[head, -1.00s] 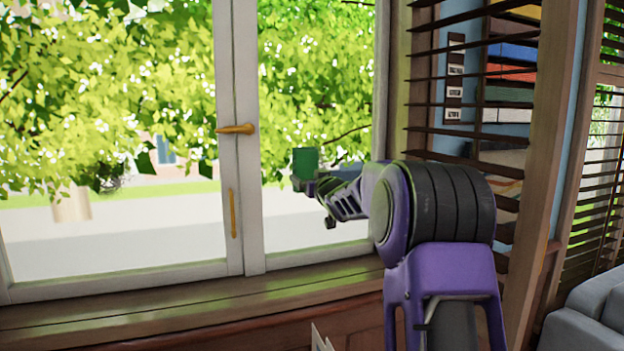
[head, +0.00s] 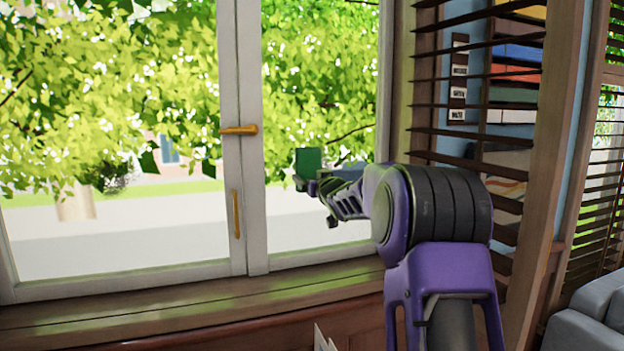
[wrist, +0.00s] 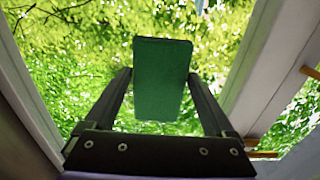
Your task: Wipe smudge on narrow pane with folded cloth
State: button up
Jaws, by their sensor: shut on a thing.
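The folded cloth (head: 308,161) is a small dark green block. My gripper (head: 314,182) is shut on it and holds it upright in front of the narrow pane (head: 345,228), the right-hand one. In the wrist view the cloth (wrist: 163,80) sits between my two fingers (wrist: 158,85), with the pane and green leaves behind it. I cannot tell whether the cloth touches the glass. No smudge stands out on the narrow pane; the cloth and my arm cover part of it.
A white mullion (head: 242,200) with a brass handle (head: 239,129) stands left of the cloth. The wide pane (head: 130,240) lies beyond it. A wooden sill (head: 180,308) runs below. Slatted blinds (head: 465,134) are at the right, with a grey sofa (head: 590,315) at the lower right.

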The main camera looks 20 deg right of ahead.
jog(key=shift+w+p, duration=0.35)
jog(key=shift+w, duration=0.35)
jog(key=shift+d+r+p, duration=0.15)
jog(key=shift+d+p, duration=0.35)
jog(key=shift+p, duration=0.05)
jog(key=shift+s+d+p, duration=0.1)
jog(key=shift+d+p, duration=0.6)
jog(key=shift+d, duration=2.65)
jog(key=shift+f, duration=0.2)
